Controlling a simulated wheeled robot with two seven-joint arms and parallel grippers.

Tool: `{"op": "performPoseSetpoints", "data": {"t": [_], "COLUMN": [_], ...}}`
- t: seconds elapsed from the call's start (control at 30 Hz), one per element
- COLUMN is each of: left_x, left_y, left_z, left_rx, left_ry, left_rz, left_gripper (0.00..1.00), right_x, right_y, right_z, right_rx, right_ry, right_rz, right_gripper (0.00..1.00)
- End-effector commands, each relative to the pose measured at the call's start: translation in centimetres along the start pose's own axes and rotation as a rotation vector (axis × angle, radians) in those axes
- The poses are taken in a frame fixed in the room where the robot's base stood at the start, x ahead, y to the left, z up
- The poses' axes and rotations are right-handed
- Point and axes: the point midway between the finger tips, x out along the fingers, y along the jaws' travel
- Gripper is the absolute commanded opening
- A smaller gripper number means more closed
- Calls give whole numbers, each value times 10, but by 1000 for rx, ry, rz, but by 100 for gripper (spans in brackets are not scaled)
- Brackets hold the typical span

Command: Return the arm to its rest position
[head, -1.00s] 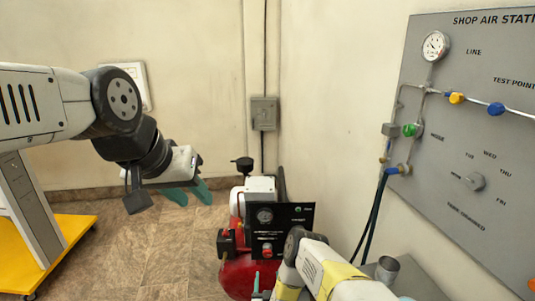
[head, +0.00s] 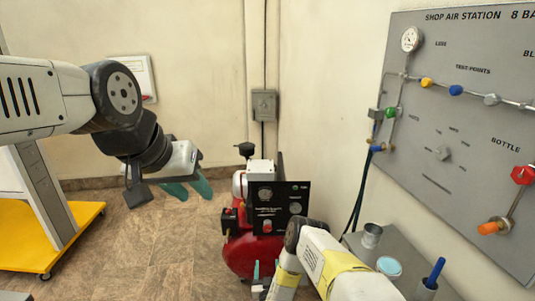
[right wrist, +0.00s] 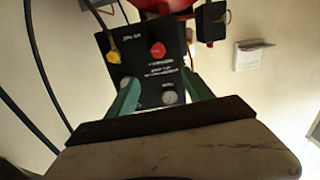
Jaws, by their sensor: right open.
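My right arm (head: 345,275) comes in from the bottom of the head view, white with yellow bands, in front of the red compressor (head: 243,255). My right gripper (head: 266,268) shows its green fingers low in front of the compressor. In the right wrist view the fingers of this gripper (right wrist: 160,85) are spread and empty, with the black compressor panel (right wrist: 150,62) beyond them, upside down. My left arm (head: 45,98) reaches in from the left. My left gripper (head: 188,190) hangs over the floor with its green fingers apart and nothing between them.
A grey air station panel (head: 470,190) with gauge and valves hangs on the right wall. Below it a grey table (head: 345,243) holds a metal cup (head: 371,236), a blue-topped container (head: 389,267) and a cup with a blue pen (head: 436,270). A yellow cart (head: 85,220) stands left. Middle floor is clear.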

Motion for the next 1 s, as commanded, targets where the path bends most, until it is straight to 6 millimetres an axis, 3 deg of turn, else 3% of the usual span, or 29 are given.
{"op": "performPoseSetpoints", "data": {"t": [0.37,0.57,0.8,1.0], "left_x": [-1,-1,-1,-1], "left_y": [0,0,0,0], "left_z": [0,0,0,0], "left_rx": [0,0,0,0], "left_ry": [2,2,2,2], "left_rz": [0,0,0,0], "left_gripper": [36,36,36,36], "right_x": [57,101,152,160], "right_y": [0,2,14,31], "right_z": [-46,-96,-201,-293], "right_rx": [15,25,32,30], "right_ry": [-49,-99,-207,-311], "right_rz": [-49,-92,-161,-202], "right_gripper": [60,60,60,60]}}
